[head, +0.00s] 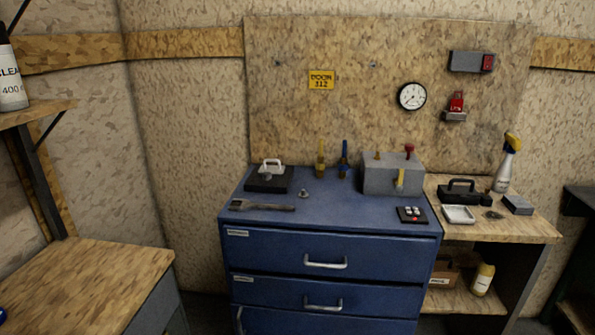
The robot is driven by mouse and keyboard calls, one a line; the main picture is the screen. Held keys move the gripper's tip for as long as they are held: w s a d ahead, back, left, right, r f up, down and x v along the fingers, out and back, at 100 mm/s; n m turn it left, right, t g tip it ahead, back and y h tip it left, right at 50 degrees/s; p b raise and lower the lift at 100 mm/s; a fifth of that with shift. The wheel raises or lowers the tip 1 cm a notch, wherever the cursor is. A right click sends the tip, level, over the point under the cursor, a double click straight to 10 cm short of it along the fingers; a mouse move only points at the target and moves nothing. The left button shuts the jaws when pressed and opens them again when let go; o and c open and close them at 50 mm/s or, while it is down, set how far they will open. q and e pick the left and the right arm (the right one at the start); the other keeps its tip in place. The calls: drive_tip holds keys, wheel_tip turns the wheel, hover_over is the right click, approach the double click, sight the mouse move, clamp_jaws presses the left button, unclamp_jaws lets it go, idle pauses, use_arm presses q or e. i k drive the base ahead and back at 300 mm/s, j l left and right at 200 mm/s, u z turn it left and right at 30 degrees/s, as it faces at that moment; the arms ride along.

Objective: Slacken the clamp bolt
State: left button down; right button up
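A blue drawer cabinet (330,222) stands in the middle of the head view. At the back left of its top sits a black block (267,185) with a white handle (270,165) and a small grey round part. I cannot tell whether this part is the clamp bolt. A dark wrench-like tool (262,206) lies flat near the front left edge. A small grey metal piece (304,194), perhaps a bolt, stands apart to the right of the block. Neither of my grippers is in view.
On the cabinet are a grey box (391,176) with levers, a yellow tool (320,160), a blue tool (344,160) and a small keypad (411,215). The top's middle front is clear. A wooden bench (80,280) stands left; a cluttered shelf unit (535,230) stands right.

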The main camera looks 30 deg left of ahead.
sight(267, 176)
drive_tip(key=u, duration=1.25)
drive_tip(key=i+l, duration=0.5)
